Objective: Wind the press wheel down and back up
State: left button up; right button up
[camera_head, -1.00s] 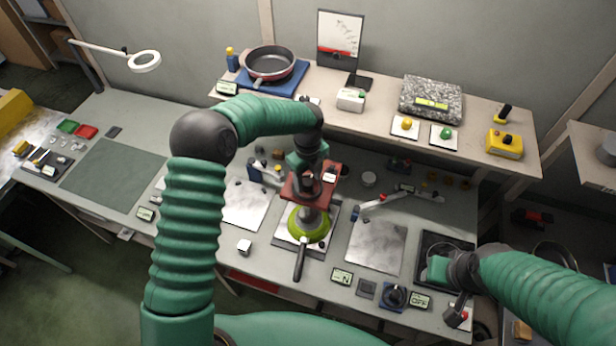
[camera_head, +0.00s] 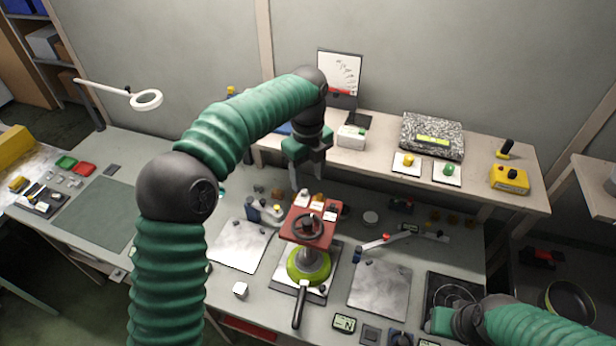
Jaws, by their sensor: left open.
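The press (camera_head: 317,215) stands mid-table with a red top. Its dark round wheel (camera_head: 309,227) lies on that top and is in clear view. A yellow-green pan (camera_head: 306,270) sits under the press head, its black handle (camera_head: 300,306) pointing toward me. My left gripper (camera_head: 309,180) is open and empty, fingers pointing down, above and behind the wheel and apart from it. My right gripper (camera_head: 436,322) is low at the right, near the dark tray (camera_head: 447,281); its fingers are too unclear to judge.
Metal plates lie left (camera_head: 239,246) and right (camera_head: 379,289) of the press. A small white cube (camera_head: 240,289) and a force readout (camera_head: 344,323) are in front. The back shelf (camera_head: 380,150) carries a stone-patterned scale (camera_head: 432,136) and a yellow button box (camera_head: 510,179).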

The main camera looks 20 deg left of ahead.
aim_at(308, 221)
pick_arm(q)
jog(key=f+n+p, duration=0.2)
jog(key=f+n, duration=0.3)
jog(key=n, duration=0.5)
jog(key=f+n+p, duration=0.1)
jog(key=f+n, duration=0.5)
jog(key=n, duration=0.4)
jog(key=f+n+p, duration=0.2)
jog(key=f+n, duration=0.4)
jog(key=n, duration=0.4)
jog(key=shift+s+p, duration=0.3)
jog(key=shift+c, duration=0.3)
grip_shut()
